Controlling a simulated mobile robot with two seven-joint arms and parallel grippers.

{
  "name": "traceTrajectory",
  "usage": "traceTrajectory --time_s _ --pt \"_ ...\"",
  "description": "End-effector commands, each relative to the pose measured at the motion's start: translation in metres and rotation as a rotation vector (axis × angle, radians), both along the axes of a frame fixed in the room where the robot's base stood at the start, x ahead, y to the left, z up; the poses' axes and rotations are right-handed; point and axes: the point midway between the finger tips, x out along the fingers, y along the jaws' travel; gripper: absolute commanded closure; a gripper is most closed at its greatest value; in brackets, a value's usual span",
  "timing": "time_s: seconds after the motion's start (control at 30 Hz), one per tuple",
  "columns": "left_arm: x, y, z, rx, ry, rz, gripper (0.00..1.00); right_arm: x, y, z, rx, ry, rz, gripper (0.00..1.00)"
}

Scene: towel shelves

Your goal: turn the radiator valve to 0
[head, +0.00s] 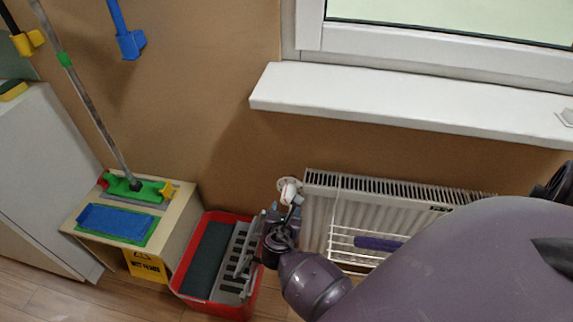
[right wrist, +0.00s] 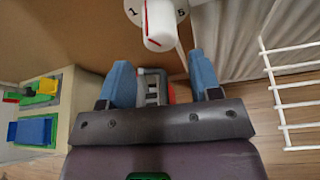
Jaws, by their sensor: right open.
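The white radiator valve (head: 289,192) sits at the left end of the white radiator (head: 317,212). In the right wrist view the valve knob (right wrist: 158,24) shows at the top middle, with a red line along it and a dial behind marked 1 and 5. My right gripper (right wrist: 161,80) is open, its two blue fingers apart and empty, with the knob beyond and above the fingertips. In the head view my right gripper (head: 262,225) is just below and left of the valve. Its arm hides part of the radiator. My left gripper is not in view.
A red bucket (head: 247,303) with a grey wringer stands below the gripper. A white wire rack (head: 338,230) hangs on the radiator. The windowsill (head: 400,107) juts out above. A small wooden cabinet (head: 184,222) with mop and blue pad stands left.

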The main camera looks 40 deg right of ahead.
Motion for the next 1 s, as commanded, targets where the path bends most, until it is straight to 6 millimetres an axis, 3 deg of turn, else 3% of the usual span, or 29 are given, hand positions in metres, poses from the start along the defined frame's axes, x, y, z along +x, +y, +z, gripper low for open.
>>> traceTrajectory --time_s 0.2,0.5,0.97,1.0 --pt "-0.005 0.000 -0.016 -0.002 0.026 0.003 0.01 0.024 -0.026 -0.020 0.001 0.005 0.000 0.42" --pt "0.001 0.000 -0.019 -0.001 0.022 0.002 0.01 0.049 -0.052 -0.034 0.003 0.003 -0.001 0.42" --pt "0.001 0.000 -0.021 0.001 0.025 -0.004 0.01 0.057 -0.058 -0.034 0.004 -0.002 0.000 0.42" --pt "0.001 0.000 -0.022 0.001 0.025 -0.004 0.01 0.057 -0.058 -0.034 0.004 -0.002 0.000 0.48"
